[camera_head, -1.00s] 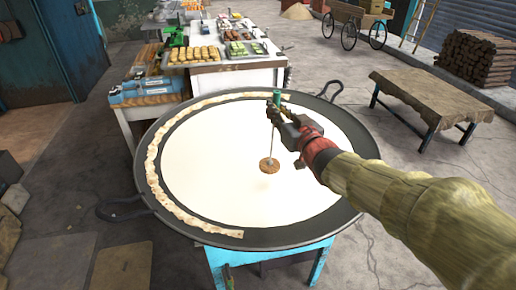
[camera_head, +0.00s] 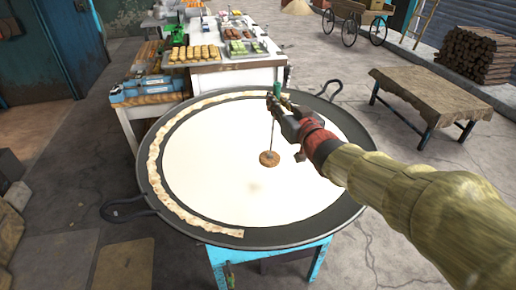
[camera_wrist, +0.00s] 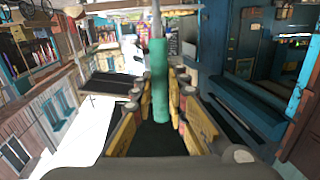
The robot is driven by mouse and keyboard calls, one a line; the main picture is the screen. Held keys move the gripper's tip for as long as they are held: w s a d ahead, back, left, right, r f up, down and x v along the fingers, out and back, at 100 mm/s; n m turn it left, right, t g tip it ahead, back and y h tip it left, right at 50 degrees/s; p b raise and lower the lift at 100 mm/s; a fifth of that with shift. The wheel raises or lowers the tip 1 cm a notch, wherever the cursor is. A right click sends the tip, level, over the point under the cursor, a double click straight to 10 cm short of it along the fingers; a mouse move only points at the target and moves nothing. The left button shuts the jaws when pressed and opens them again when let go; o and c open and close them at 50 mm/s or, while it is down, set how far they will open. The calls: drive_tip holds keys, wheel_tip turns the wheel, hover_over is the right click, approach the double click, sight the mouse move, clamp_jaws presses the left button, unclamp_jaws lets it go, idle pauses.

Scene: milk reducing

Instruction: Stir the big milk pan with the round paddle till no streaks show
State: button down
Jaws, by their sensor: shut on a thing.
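The big milk pan (camera_head: 133,187) is wide, dark and round with loop handles, and stands on a blue stand. The round paddle (camera_head: 269,158) has a brown disc at the milk surface right of the pan's middle, a thin, nearly upright rod and a green handle. My gripper (camera_head: 277,102) is above the milk, shut on the green handle, which also shows between the fingers in the wrist view (camera_wrist: 160,95). Any part of the disc below the milk is hidden.
A white counter (camera_head: 235,78) with trays of sweets stands close behind the pan. A cloth-covered table (camera_head: 430,98) stands at the right, with stacked wood (camera_head: 478,57) and a cart (camera_head: 352,20) behind it. Bare floor lies between pan and table.

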drive_tip(key=s+a+p+v, duration=0.1)
drive_tip(key=a+p+v, duration=0.1)
drive_tip(key=v, duration=1.5)
drive_tip(key=s+a+f+p+v, duration=0.1)
drive_tip(key=a+p+v, duration=0.1)
drive_tip(key=v, duration=1.5)
drive_tip(key=shift+a, duration=0.55)
drive_tip(key=shift+s, duration=0.15)
drive_tip(key=shift+r, duration=0.1)
